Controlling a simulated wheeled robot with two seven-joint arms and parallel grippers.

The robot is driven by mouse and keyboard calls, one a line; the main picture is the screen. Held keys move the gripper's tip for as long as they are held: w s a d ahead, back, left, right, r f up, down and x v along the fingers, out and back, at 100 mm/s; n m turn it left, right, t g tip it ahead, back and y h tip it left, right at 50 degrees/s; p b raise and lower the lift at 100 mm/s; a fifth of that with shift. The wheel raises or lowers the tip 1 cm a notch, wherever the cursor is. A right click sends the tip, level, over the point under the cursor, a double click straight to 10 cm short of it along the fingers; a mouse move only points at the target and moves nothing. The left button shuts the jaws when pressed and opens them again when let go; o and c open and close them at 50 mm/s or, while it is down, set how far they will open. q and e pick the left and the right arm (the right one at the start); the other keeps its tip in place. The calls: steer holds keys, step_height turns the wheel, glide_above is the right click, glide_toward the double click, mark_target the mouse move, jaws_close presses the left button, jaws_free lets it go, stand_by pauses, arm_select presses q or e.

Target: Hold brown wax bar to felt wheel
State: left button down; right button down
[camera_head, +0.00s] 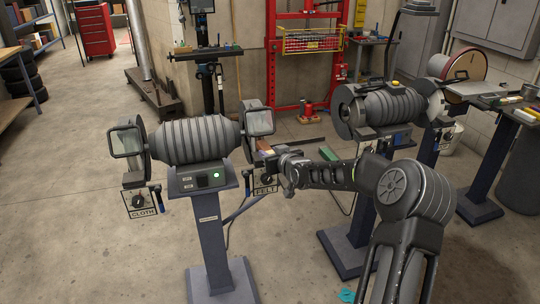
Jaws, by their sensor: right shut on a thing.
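The two-wheel buffing machine (195,140) stands on a pedestal at centre left. Its right end carries the FELT sign (265,190), and its left end carries the CLOTH sign (142,212). The felt wheel (248,142) is at the right end, mostly hidden by its guard and clear shield. My right gripper (272,158) reaches in from the right to just beside this end. It is shut on a small brown piece, the wax bar (263,146), close to the felt wheel. I cannot tell whether they touch. My left gripper is out of view.
A second grey machine (385,108) stands on a pedestal at right, behind my right arm. A green bar (328,153) shows behind my arm. A side table (510,103) holds coloured items at far right. The floor at front left is clear.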

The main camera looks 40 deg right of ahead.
steer(key=shift+b, duration=1.25)
stand_by(4.4)
steer(key=shift+r, duration=0.1)
stand_by(0.5)
steer(key=shift+s+a, duration=0.2)
steer(key=shift+s, duration=0.4)
steer(key=s+a, duration=0.2)
steer(key=s, duration=0.4)
steer(key=shift+s+a+p, duration=0.15)
steer(key=shift+s+p, duration=0.05)
steer(key=shift+p, duration=0.25)
